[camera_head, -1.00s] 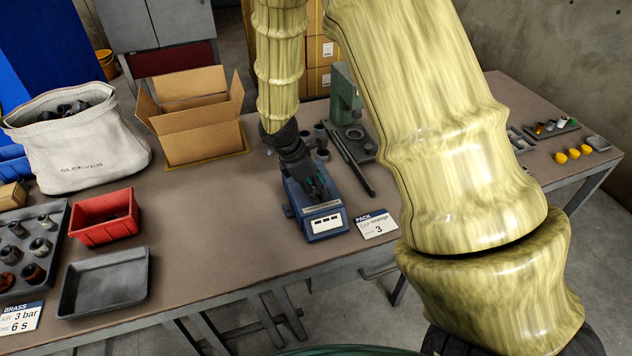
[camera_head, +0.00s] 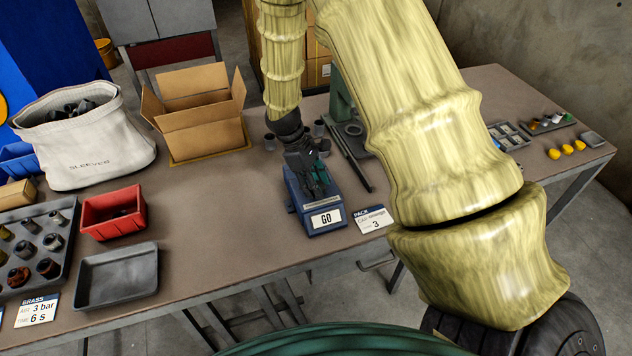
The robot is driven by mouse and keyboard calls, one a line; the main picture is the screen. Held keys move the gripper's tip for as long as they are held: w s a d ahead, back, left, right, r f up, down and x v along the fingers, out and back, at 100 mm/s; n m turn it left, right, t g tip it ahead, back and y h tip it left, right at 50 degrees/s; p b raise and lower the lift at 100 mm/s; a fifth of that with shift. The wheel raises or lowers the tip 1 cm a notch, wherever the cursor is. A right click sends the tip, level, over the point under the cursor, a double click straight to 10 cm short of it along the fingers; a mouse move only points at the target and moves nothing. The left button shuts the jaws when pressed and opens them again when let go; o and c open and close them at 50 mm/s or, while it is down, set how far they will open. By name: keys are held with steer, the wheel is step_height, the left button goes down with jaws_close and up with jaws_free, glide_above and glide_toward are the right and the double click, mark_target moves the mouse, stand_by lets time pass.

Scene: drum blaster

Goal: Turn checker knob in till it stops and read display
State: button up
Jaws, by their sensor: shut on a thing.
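The checker (camera_head: 328,226) is a blue box near the front edge of the bench. Its white front display (camera_head: 326,218) reads "GO" in dark letters. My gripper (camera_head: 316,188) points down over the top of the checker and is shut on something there. The fingers hide the checker knob, so I cannot see the knob itself or how far in it sits.
A "PACK" card (camera_head: 372,219) stands right of the checker. A green press (camera_head: 342,100) is behind. An open carton (camera_head: 200,125), a "SLEEVES" sack (camera_head: 82,140), a red bin (camera_head: 112,213), an empty grey tray (camera_head: 117,275) and a tray of sleeves (camera_head: 38,285) lie left.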

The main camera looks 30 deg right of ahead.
stand_by(0.3)
steer(key=o, duration=1)
steer(key=v, duration=1.2)
